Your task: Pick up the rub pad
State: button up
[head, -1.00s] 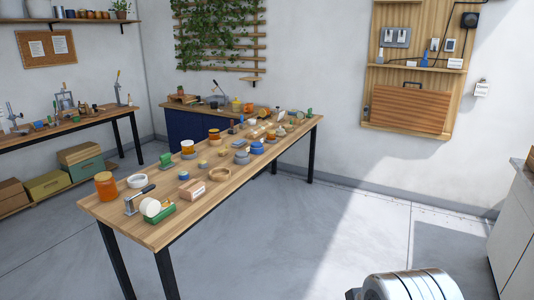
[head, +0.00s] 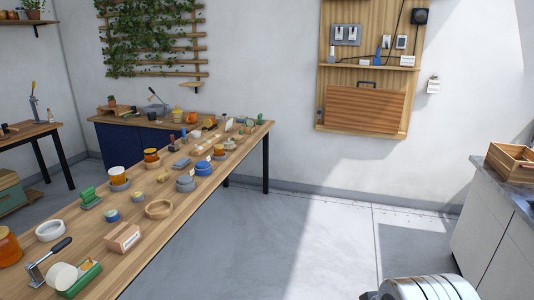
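No item is clearly recognisable as the rub pad. Small items crowd the long wooden table (head: 152,262) at left, too small to tell apart fully. A silver, dark-banded part of my arm shows at the bottom right edge. My gripper is not in view.
A wooden ring (head: 158,209), a white ring (head: 50,230) and orange jars stand on the table. A white cabinet (head: 490,225) with a wooden crate (head: 512,161) is at right. The floor (head: 290,245) between is clear.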

aim_at(260, 122)
jog(key=z, duration=0.3)
jog(key=i, duration=1.45)
jog(key=z, duration=0.25)
jog(key=i, duration=2.85)
jog(key=u, duration=0.5)
jog(key=i, duration=0.7)
jog(key=u, duration=0.4)
jog(key=i, duration=0.8)
jog(key=u, duration=0.4)
